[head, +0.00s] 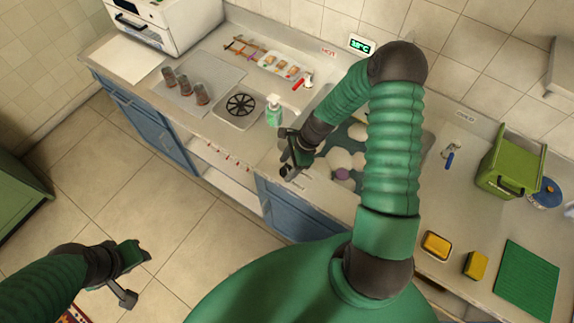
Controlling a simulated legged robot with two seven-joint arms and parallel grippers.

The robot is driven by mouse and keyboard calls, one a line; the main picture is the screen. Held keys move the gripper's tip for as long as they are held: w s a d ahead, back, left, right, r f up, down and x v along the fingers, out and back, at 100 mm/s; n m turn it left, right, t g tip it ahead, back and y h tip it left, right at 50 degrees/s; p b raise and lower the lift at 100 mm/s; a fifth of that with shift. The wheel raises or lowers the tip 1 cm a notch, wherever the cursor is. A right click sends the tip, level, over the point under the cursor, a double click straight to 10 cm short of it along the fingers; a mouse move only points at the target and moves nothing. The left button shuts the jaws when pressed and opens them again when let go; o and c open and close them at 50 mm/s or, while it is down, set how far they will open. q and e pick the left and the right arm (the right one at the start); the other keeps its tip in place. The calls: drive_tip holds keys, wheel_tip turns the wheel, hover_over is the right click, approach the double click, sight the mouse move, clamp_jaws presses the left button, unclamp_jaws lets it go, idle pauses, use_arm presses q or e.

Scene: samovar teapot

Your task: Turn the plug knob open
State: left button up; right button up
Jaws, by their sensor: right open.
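My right gripper (285,153) is open and empty, with its jaws apart above the front counter edge on the left side of the sink. The sink (425,145) is partly behind my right arm and holds several pale dishes and a purple item (342,174). I cannot make out a plug knob; the gripper and arm hide part of the sink and its rim. My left gripper (137,279) hangs low over the floor at the lower left, apart from everything, and looks open and empty.
A soap bottle (274,110) stands close behind the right gripper. A red-handled tap (303,82) and a blue-handled tap (450,157) flank the sink. Three cups (186,86) stand at left.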

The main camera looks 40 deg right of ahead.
drive_tip(key=shift+f, duration=0.15)
drive_tip(key=shift+d+f, duration=0.15)
drive_tip(key=shift+d, duration=0.35)
drive_tip(key=c, duration=0.4)
drive_tip(key=shift+a, duration=0.25)
clamp_jaws()
use_arm(q)
drive_tip(key=shift+s+d+r, duration=0.1)
drive_tip(key=shift+d+r, duration=0.05)
drive_tip(key=shift+d, duration=0.35)
use_arm(e)
drive_tip(key=shift+w, duration=0.1)
